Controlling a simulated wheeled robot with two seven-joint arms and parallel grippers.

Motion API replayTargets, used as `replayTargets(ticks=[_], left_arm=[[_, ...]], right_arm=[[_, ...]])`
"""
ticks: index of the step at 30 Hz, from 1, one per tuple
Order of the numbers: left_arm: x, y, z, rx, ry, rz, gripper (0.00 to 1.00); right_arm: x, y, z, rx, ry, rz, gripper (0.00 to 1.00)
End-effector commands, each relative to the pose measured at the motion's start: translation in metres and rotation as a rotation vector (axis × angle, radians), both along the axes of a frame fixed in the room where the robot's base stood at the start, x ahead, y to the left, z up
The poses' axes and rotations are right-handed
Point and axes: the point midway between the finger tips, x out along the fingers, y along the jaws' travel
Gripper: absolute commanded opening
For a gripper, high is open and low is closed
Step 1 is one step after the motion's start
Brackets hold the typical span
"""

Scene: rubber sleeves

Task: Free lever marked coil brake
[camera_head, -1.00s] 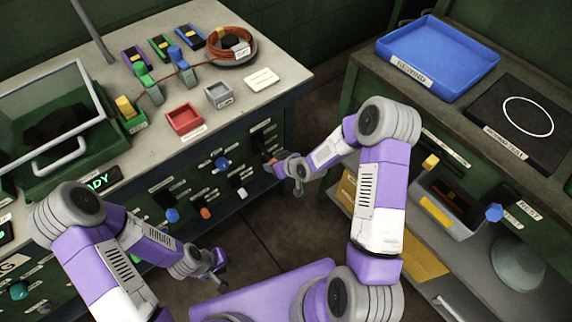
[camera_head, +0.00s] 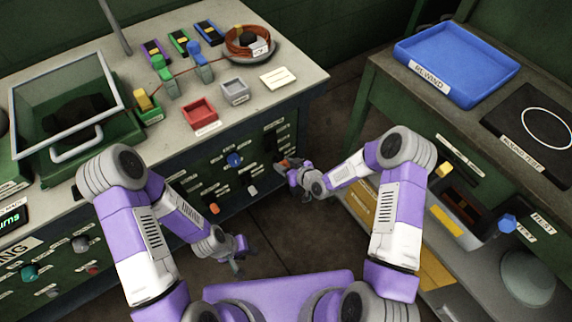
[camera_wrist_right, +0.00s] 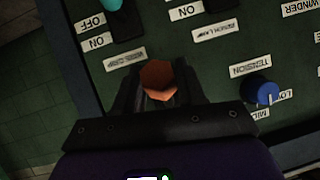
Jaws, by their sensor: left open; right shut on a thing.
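My right gripper (camera_head: 284,166) reaches the front panel of the left workbench. In the right wrist view its jaws (camera_wrist_right: 158,92) are shut on an orange lever or knob (camera_wrist_right: 158,78) on the dark green panel. The small label (camera_wrist_right: 126,58) beside it is upside down and too blurred to read surely. No label in these frames reads clearly as coil brake. My left gripper (camera_head: 240,260) is open and empty, low in front of the bench, apart from the panel.
A blue TENSION knob (camera_wrist_right: 262,90) sits right of the jaws. Another orange knob (camera_head: 214,208) is on the bench front. On the bench top are a red tray (camera_head: 200,114), a grey tray (camera_head: 235,92) and a copper coil (camera_head: 246,42). A blue tray (camera_head: 458,62) stands on the right bench.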

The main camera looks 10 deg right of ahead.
Motion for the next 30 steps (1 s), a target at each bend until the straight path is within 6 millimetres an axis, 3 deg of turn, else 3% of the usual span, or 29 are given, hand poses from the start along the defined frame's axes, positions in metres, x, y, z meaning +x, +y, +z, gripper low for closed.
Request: replayTargets(ticks=[1,2,6,17,30], left_arm=[[0.0,0.0,-0.001,0.0,0.0,0.0,0.4],[0.0,0.0,-0.001,0.0,0.0,0.0,0.4],[0.0,0.0,-0.001,0.0,0.0,0.0,0.4],[0.0,0.0,0.003,0.0,0.0,0.0,0.4],[0.0,0.0,0.025,0.0,0.0,0.0,0.4]], right_arm=[[-0.001,0.002,-0.002,0.002,0.004,0.003,0.0],[-0.001,0.002,-0.002,0.002,0.005,0.002,0.43],[-0.001,0.001,-0.001,0.002,0.003,0.003,0.61],[-0.006,-0.004,0.004,0.0,0.003,-0.001,0.61],[-0.051,-0.036,0.034,0.002,0.002,0.001,0.61]])
